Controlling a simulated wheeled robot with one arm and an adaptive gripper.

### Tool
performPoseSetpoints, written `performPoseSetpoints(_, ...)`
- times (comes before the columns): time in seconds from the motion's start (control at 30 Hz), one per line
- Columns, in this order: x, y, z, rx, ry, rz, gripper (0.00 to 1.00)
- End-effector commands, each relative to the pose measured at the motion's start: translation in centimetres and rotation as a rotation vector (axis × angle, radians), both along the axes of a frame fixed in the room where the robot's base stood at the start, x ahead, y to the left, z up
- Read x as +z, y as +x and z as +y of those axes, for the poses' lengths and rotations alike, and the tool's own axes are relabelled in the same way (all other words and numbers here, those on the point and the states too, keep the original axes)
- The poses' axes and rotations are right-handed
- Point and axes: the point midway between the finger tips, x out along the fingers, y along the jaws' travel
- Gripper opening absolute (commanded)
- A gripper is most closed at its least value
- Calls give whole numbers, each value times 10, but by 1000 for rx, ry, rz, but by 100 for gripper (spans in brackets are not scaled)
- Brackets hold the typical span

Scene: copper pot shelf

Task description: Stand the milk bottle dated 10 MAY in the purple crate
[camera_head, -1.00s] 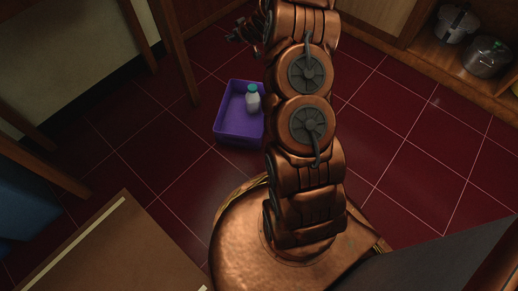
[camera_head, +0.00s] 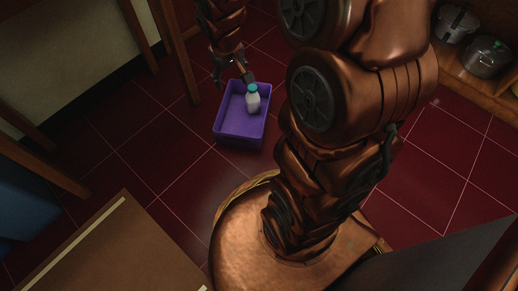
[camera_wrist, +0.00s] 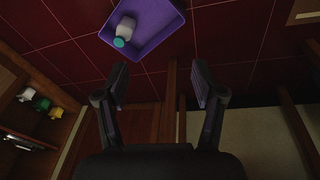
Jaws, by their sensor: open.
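A purple crate (camera_head: 237,137) stands on the red tiled floor. A white milk bottle (camera_head: 253,102) with a teal cap stands inside it, toward the right side; its date is too small to read. In the wrist view the crate (camera_wrist: 158,42) is at the top, with the bottle (camera_wrist: 125,29) in its left part. My gripper (camera_head: 232,82) is just beyond the far edge of the crate in the head view. In the wrist view my gripper (camera_wrist: 160,82) has its fingers apart with nothing between them.
Wooden legs (camera_head: 181,50) stand left of and behind the crate. A shelf with metal pots (camera_head: 487,57) is at the upper right. In the wrist view, several coloured-capped bottles (camera_wrist: 40,104) sit on a shelf at the left. The floor around the crate's front is clear.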

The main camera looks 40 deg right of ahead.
Motion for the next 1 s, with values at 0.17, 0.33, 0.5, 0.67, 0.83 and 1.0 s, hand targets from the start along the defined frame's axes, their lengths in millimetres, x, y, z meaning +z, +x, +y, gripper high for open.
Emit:
performPoseSetpoints(0.17,17,-78,30,-6,22,133,69)
performPoseSetpoints(0.33,29,-154,57,-9,55,267,69)
performPoseSetpoints(0.5,38,-217,77,-12,87,379,69)
performPoseSetpoints(0.67,42,-248,87,-11,106,435,69)
performPoseSetpoints(0.83,43,-255,89,-11,112,449,69)
performPoseSetpoints(1.0,43,-255,89,-11,112,448,69)
